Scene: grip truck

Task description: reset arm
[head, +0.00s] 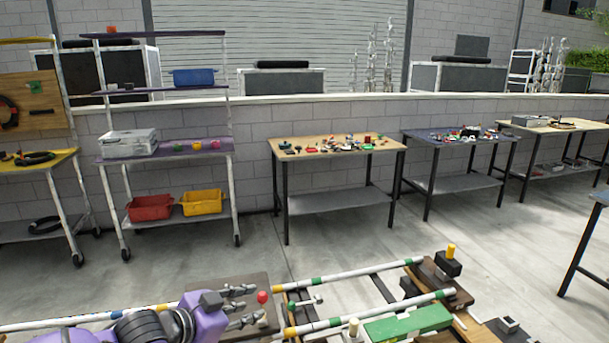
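My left arm, purple with black joints, comes in along the bottom left. Its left gripper (256,304) has its grey fingers spread apart, and I see nothing held between them. The gripper is over a brown board (262,282) on the cart-like frame in the foreground. A small red ball (262,297) shows close to the fingertips; I cannot tell whether it touches them. My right gripper is not in view.
The foreground frame has white rails (372,272) with coloured bands, a green block (410,323) and a yellow-topped post (451,251). Behind are a purple shelf rack (190,148), a wooden-topped table (285,141) with small parts, and a blue-topped table (420,137). Concrete floor (350,235) lies clear between.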

